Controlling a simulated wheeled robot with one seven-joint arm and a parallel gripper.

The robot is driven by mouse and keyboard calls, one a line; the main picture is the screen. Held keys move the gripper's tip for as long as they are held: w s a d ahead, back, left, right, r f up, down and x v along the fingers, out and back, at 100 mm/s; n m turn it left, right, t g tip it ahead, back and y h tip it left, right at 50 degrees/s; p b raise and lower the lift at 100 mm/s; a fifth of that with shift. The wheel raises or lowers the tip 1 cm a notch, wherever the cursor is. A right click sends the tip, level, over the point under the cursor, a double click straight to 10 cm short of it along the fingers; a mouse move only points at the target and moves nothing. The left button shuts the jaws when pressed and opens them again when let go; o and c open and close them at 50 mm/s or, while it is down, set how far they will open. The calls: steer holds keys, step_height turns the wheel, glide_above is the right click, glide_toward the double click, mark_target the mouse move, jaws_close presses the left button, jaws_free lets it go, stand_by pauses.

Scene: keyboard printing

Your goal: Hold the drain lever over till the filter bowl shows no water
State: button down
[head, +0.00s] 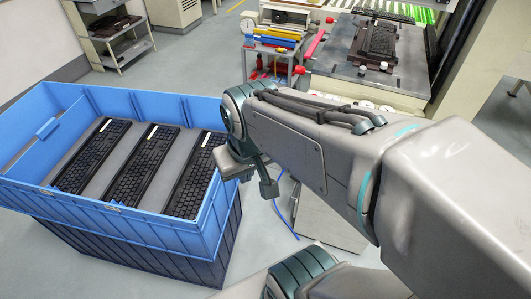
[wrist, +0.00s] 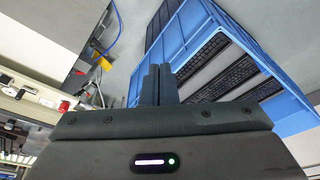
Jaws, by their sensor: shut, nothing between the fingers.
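My gripper is shut and empty; its two dark fingers (wrist: 158,85) are pressed together in the wrist view. In the head view my gripper (head: 268,188) hangs beside the right side of the blue crate, partly hidden by my arm, touching nothing that I can make out. I cannot clearly identify the drain lever or the filter bowl in either view, nor see any water level. A small yellow part (wrist: 104,63) shows left of the fingers in the wrist view, near a blue hose (wrist: 116,28); it is too small to tell what it is.
A blue crate (head: 165,232) holding several black keyboards stands at left. A printing machine (head: 350,78) with a red handle (head: 315,45) is at the back. A small cart (head: 272,47) stands beside it. A blue hose (head: 284,218) lies on the floor. Open floor (head: 200,78) lies behind the crate.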

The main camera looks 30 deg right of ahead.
steer(key=shift+d, duration=0.1)
steer(key=w+d+f+m+t+h+b, duration=0.1)
steer(key=w+d+f+m+t+b, duration=0.2)
steer(key=w+f+b, duration=0.9)
steer(key=w+d+f+t+b, duration=0.35)
steer(key=w+f+b, duration=0.25)
steer(key=w+f, duration=0.7)
steer(key=d+f+m+t+h+b, duration=0.1)
steer(key=d+f+b, duration=0.2)
steer(key=f, duration=0.3)
steer(key=w+d+f+m+t+h+b, duration=0.1)
steer(key=d+f+b, duration=0.15)
steer(key=f, duration=0.25)
steer(key=d+f+m+t+h+b, duration=0.1)
steer(key=d+f+b, duration=0.25)
steer(key=f, duration=0.25)
steer(key=s+d+f+m+h+b, duration=0.3)
steer(key=d+f+m+h+b, duration=0.1)
steer(key=f, duration=0.3)
steer(key=s+d+f+m+h+b, duration=0.3)
steer(key=d+f+m+h+b, duration=0.1)
steer(key=d+f+b, duration=0.3)
steer(key=shift+d+f+m+g+h+b, duration=0.25)
steer(key=shift+f+m+g+h, duration=0.2)
steer(key=shift+f+h, duration=0.25)
